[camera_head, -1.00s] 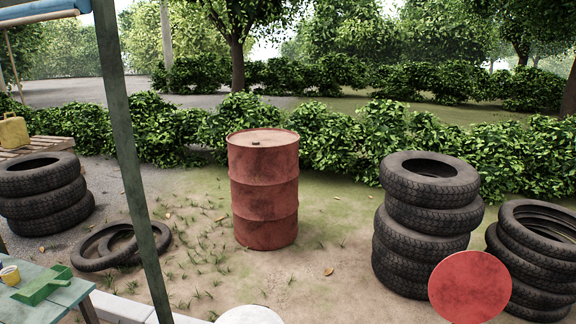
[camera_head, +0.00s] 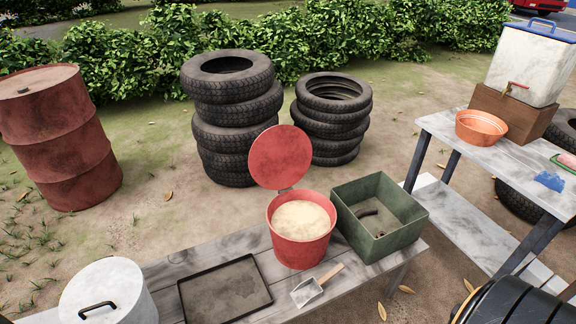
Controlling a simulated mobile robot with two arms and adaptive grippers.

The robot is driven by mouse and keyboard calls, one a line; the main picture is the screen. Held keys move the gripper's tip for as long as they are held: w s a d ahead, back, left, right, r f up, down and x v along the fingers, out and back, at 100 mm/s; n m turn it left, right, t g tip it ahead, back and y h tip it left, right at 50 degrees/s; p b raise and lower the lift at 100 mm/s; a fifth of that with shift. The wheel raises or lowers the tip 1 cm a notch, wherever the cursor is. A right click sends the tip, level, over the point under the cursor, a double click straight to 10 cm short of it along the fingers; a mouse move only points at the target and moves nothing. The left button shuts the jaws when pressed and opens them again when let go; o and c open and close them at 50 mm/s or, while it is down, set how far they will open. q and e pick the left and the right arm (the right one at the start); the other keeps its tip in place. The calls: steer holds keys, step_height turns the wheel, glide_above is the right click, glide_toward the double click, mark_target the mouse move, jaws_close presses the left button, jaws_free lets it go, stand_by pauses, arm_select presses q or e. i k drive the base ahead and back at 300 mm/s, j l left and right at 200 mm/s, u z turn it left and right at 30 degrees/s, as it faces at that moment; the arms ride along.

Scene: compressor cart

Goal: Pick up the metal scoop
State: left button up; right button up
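The metal scoop (camera_head: 309,291) lies on the grey wooden bench (camera_head: 167,276) near its front edge. It has a pale metal pan and a short wooden handle pointing up and to the right. It lies just in front of an open red bucket (camera_head: 301,250) filled with a pale grainy material, its round red lid (camera_head: 279,157) tilted up behind. Neither of my grippers is in view.
A dark flat tray (camera_head: 225,291) and a white lidded pot (camera_head: 109,292) stand left of the scoop. A green square bin (camera_head: 379,217) is right of the bucket. A dark rounded object (camera_head: 515,302) is at lower right. A table (camera_head: 459,135) holds an orange bowl (camera_head: 481,127).

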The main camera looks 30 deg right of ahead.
mark_target(310, 290)
steer(key=z, duration=1.15)
